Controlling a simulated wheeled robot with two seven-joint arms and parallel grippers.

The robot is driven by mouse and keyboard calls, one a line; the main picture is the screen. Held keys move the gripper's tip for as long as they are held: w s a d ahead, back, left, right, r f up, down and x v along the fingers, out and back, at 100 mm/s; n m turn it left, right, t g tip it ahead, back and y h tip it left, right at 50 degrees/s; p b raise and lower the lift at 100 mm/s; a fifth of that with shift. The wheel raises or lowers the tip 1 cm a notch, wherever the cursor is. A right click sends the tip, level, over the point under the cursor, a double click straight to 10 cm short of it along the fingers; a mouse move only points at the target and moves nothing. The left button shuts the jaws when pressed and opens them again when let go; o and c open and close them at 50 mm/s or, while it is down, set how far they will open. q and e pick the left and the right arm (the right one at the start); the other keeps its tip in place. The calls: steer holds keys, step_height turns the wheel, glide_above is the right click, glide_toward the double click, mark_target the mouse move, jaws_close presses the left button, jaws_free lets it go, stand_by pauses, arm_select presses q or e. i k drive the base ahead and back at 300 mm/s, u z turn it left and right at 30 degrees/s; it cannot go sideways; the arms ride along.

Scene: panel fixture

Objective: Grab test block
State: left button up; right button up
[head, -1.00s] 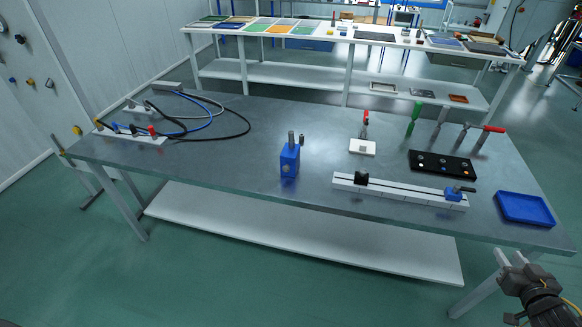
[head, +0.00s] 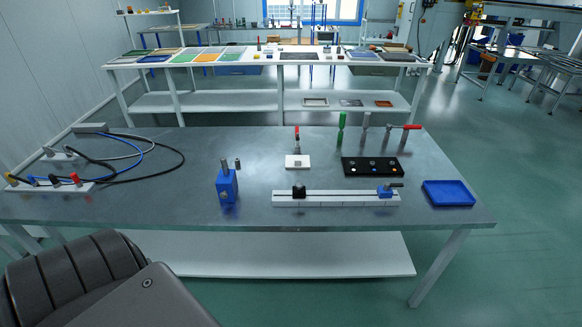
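A blue block (head: 227,187) with a grey metal post on top stands upright on the grey metal table (head: 250,150), left of its middle. It may be the test block, but I cannot be sure. A small grey pin (head: 237,163) shows just behind it on the right. Nothing of mine touches the block. A large dark ribbed part of my own arm fills the lower left corner. Neither gripper's fingers show.
Right of the block are a white rail (head: 340,198), a white plate (head: 297,162), a black panel (head: 372,167), upright tools and a blue tray (head: 447,193). Cables (head: 150,160) and a white connector strip (head: 50,185) lie at left. Free table surrounds the block.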

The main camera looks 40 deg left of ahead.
mark_target(228, 183)
steer(key=z, duration=0.2)
steer(key=i, duration=1.85)
steer(key=u, duration=4.55)
